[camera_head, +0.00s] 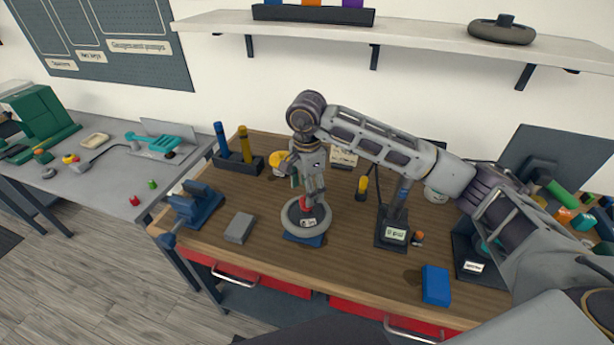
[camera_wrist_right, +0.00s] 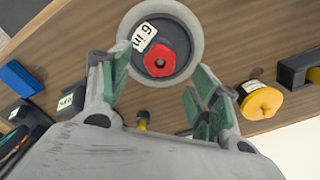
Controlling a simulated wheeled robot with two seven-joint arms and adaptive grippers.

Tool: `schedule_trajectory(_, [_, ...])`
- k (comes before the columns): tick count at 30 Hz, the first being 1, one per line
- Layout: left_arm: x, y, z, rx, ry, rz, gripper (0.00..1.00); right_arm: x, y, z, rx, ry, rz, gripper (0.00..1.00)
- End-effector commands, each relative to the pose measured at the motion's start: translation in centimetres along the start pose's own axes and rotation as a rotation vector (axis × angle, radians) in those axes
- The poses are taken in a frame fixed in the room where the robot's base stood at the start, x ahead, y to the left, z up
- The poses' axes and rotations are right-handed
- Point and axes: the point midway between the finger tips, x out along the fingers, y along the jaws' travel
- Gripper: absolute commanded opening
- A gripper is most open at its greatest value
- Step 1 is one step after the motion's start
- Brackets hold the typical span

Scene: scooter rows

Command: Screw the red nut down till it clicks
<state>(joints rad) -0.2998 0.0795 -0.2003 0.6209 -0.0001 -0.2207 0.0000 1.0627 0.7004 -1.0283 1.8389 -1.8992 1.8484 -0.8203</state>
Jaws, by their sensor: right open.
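A white label (camera_wrist_right: 144,37) lies on the hub beside the nut. In the head view the ring (camera_head: 288,222) lies on a blue base (camera_head: 303,240) on the wooden bench, and the nut (camera_head: 310,211) is partly hidden by my fingers. My right gripper (camera_head: 309,197) points down above the nut. My left gripper is not in view.
A grey block (camera_head: 239,228) and a blue vise (camera_head: 197,203) stand left of the ring. A yellow-topped container (camera_head: 278,160) stands behind it. A labelled stand (camera_head: 392,232) and blue block (camera_head: 435,285) are to the right. The bench front is mostly clear.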

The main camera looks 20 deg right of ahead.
Motion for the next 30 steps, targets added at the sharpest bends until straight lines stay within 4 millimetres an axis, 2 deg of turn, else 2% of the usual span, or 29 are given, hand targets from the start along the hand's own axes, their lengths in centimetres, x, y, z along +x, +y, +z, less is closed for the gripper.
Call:
schedule_trajectory(6, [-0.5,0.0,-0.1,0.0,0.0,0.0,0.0,2.6,0.1,0.0,0.001,0.0,0.003,0.62])
schedule_trajectory(12, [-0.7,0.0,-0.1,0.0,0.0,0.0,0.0,4.2,0.0,0.0,0.001,0.0,0.002,0.62])
schedule_trajectory(25, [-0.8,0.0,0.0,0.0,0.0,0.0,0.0,4.8,0.0,0.0,0.0,0.001,0.0,0.62])
schedule_trajectory(26, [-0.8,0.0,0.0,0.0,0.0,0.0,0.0,4.8,0.0,0.0,0.0,0.001,0.0,0.61])
schedule_trajectory(30, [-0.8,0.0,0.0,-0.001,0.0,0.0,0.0,4.8,0.0,0.0,0.0,0.001,0.0,0.43])
